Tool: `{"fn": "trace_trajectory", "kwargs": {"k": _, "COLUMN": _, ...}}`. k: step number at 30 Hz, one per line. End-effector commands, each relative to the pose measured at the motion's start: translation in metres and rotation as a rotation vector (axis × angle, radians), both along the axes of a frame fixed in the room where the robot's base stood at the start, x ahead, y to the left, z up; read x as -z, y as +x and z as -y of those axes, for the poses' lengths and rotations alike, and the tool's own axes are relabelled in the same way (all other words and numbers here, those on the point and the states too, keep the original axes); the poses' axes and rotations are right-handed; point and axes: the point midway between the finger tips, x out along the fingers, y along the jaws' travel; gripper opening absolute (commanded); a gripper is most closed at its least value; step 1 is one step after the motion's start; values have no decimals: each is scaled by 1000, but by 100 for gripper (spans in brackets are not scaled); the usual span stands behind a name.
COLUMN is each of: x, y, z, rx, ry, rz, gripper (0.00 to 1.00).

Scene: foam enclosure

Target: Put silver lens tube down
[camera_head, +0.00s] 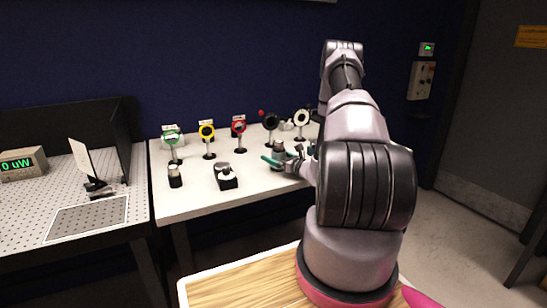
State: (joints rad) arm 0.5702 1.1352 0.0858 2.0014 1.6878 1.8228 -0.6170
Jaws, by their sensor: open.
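My gripper (275,158) is at the right part of the white table (195,200), low over its top, and is open. A teal fingertip shows at its left. A small dark and greyish piece (279,147) stands right at the fingers; it may be the silver lens tube, but it is too small and partly covered to be sure. I cannot tell whether it touches the table or the fingers. My arm hides the table's right end.
Posts with green (171,138), yellow (207,132), red (239,127), black (270,120) and white (302,118) rings stand along the back. Two small dark pieces (175,176) (226,177) are at the front left. A perforated bench (40,203) with a meter (22,163) adjoins at left.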

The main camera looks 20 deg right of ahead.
Motion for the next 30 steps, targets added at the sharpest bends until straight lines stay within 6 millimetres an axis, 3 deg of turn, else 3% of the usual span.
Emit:
{"fn": "trace_trajectory", "kwargs": {"k": 9, "x": 1, "y": -62, "z": 25, "rx": 6, "ry": 2, "rz": -3, "gripper": 100}}
{"fn": "trace_trajectory", "kwargs": {"k": 15, "x": 0, "y": -94, "z": 35, "rx": 5, "ry": 2, "rz": -2, "gripper": 100}}
{"fn": "trace_trajectory", "kwargs": {"k": 21, "x": 0, "y": -106, "z": 39, "rx": 1, "ry": 0, "rz": 0, "gripper": 100}}
{"fn": "trace_trajectory", "kwargs": {"k": 30, "x": 0, "y": -107, "z": 39, "rx": 1, "ry": 0, "rz": 0, "gripper": 100}}
